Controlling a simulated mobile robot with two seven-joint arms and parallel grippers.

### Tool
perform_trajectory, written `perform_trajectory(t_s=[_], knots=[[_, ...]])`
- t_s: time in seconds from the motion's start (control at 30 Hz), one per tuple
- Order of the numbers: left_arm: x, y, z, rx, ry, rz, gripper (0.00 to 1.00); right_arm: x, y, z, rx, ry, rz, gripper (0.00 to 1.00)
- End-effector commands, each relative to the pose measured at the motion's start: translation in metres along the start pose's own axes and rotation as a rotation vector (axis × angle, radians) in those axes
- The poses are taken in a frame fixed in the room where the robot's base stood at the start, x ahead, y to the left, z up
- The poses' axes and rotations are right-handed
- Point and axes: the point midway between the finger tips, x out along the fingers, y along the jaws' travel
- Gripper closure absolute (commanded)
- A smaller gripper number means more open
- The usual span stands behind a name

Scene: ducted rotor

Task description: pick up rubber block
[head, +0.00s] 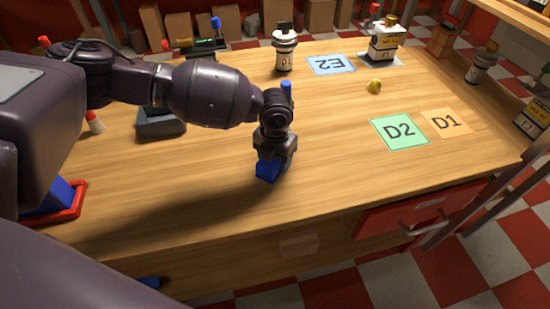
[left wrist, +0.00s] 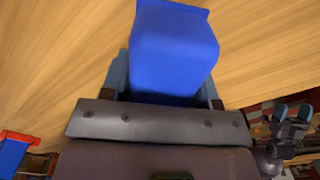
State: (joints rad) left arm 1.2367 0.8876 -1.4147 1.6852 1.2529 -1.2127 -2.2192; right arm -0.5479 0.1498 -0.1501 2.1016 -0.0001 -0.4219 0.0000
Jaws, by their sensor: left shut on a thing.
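The rubber block is blue and box-shaped (head: 267,171). It sits between the fingers of my left gripper (head: 272,158), which is shut on it and points down over the front middle of the wooden table. In the left wrist view the block (left wrist: 174,50) fills the upper middle, and my left gripper's fingers (left wrist: 165,85) lie along its two sides. I cannot tell whether its underside touches the table. What looks like my right gripper (left wrist: 293,118) shows small at the right of the left wrist view, its fingers apart; it is not in the head view.
Green D2 (head: 400,132) and orange D1 (head: 446,122) mats lie to the right, with a blue E2 mat (head: 331,65) farther back. A small yellow piece (head: 374,87) lies between. A red-rimmed tray (head: 76,205) is at the left. The table's front middle is clear.

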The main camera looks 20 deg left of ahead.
Motion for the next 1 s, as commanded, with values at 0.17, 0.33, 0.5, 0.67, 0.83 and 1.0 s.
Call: perform_trajectory(t_s=[0.17, 0.33, 0.5, 0.67, 0.83, 1.0], knots=[[-0.001, 0.000, 0.000, 0.000, 0.000, 0.000, 0.76, 0.000, 0.000, 0.000, 0.000, 0.001, 0.000, 0.22], [-0.014, 0.000, 0.001, 0.000, -0.003, 0.001, 0.76, -0.001, 0.001, -0.004, 0.000, 0.007, 0.001, 0.22], [-0.048, 0.000, 0.001, 0.000, -0.007, 0.001, 0.76, -0.004, 0.002, -0.012, 0.000, 0.020, 0.003, 0.22], [-0.091, 0.000, 0.001, 0.001, -0.009, 0.001, 0.76, -0.006, 0.003, -0.017, 0.000, 0.026, 0.005, 0.22], [-0.134, 0.000, 0.001, 0.001, -0.007, 0.000, 0.76, -0.009, 0.004, -0.016, 0.001, 0.023, 0.008, 0.22], [-0.168, 0.000, 0.001, 0.000, -0.006, 0.000, 0.76, -0.013, 0.005, -0.019, 0.003, 0.031, 0.010, 0.22]])
